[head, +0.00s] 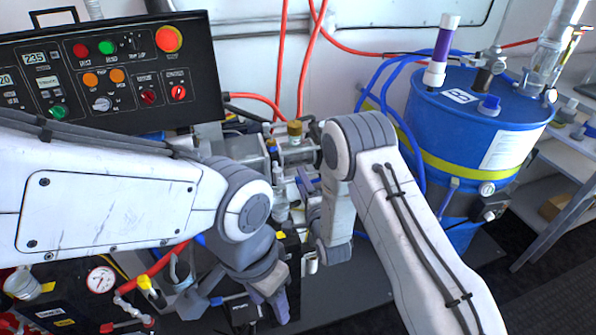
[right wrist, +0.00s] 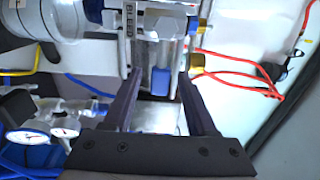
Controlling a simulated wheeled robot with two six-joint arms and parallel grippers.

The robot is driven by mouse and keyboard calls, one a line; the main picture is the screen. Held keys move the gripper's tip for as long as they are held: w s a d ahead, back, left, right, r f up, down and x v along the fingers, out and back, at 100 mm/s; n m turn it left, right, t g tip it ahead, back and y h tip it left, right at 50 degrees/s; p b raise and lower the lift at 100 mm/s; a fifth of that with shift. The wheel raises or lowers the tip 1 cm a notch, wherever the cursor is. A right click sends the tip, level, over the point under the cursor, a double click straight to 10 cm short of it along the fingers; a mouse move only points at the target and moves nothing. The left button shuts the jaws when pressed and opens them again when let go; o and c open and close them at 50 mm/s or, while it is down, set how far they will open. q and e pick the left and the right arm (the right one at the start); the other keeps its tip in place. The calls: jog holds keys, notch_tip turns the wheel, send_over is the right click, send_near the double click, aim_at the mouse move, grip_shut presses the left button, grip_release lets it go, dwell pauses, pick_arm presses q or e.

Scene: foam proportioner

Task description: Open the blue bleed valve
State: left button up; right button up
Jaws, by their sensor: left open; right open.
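A small blue handle, which looks like the bleed valve (right wrist: 160,82), hangs below a clear and metal fitting in the right wrist view. My right gripper (right wrist: 160,73) is open, with one dark finger on each side of the blue handle. I see a gap on both sides; whether the fingertips reach its depth I cannot tell. In the head view my right wrist hides most of that spot among the metal pump fittings (head: 298,155). My left gripper (head: 268,290) is open and empty, pointing down over the lower equipment.
A black control panel (head: 110,75) with coloured buttons stands at the upper left. A blue drum (head: 470,125) with a yellow band stands at the right. Red hoses (head: 308,60) and blue hoses run around the fittings.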

jog(key=shift+x, duration=2.05)
grip_shut()
